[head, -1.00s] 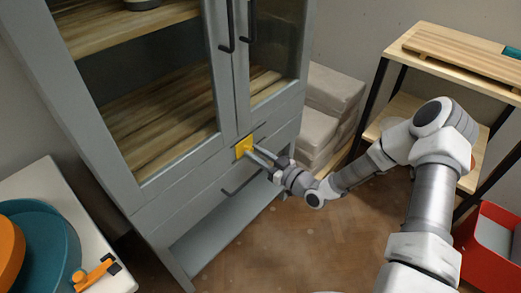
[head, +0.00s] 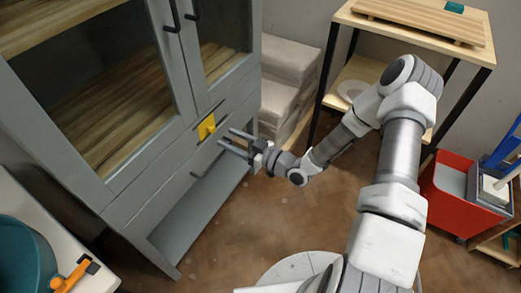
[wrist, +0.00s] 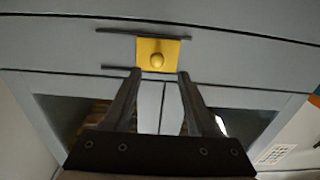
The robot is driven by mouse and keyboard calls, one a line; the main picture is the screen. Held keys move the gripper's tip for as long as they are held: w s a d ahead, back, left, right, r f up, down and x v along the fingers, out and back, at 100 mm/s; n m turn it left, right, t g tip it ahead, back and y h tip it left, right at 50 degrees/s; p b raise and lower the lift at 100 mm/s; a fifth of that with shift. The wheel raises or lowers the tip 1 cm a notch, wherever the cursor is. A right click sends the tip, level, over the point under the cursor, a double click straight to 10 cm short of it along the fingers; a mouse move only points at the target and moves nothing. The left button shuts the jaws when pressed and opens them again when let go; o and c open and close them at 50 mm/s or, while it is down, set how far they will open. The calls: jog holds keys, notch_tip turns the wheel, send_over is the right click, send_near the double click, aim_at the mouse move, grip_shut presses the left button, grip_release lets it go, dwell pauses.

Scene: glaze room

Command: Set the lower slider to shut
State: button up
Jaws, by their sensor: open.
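My gripper (head: 224,138) is open and empty, just in front and to the right of the slider in the head view. In the wrist view, its fingertips (wrist: 159,72) point at the plate, one at each side, with a gap visible in the head view.
A dark bar handle (head: 207,163) is on the cabinet below the slider. Door handles (head: 172,16) are above. Grey stacked blocks (head: 287,85) stand right of the cabinet. A wood-topped shelf (head: 420,25) and a red bin (head: 450,205) are further right. Floor (head: 250,215) in front is clear.

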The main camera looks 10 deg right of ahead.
jog(key=p+v, duration=0.1)
jog(key=v, duration=1.1)
jog(key=shift+s+d+p, duration=0.15)
jog(key=shift+s+p, duration=0.05)
jog(key=shift+p, duration=0.1)
jog(key=w+d+r+g+h, duration=0.2)
jog(key=w+d+r+h, duration=0.2)
jog(key=w+d+h, duration=0.4)
jog(key=s+d+r+m+h, duration=0.1)
jog(key=d+r+m+h, duration=0.15)
jog(key=r, duration=0.35)
jog(key=s+d+r+m+h, duration=0.1)
jog(key=s+d+r+h, duration=0.15)
jog(key=r+h, duration=0.2)
jog(key=s+r+m+g+h, duration=0.2)
jog(key=s+r+m, duration=0.2)
jog(key=s+r, duration=0.55)
jog(key=s+a+r+m+g+y, duration=0.1)
jog(key=s+a+r+m+y, duration=0.35)
jog(key=s, duration=0.75)
notch_tip(320, 180, up, 20)
jog(key=a+n+h+p, duration=0.1)
jog(key=a+p, duration=0.2)
jog(key=p, duration=1.6)
jog(key=shift+s+n+h, duration=0.3)
jog(key=shift+s+h, duration=0.05)
jog(key=shift+s, duration=0.1)
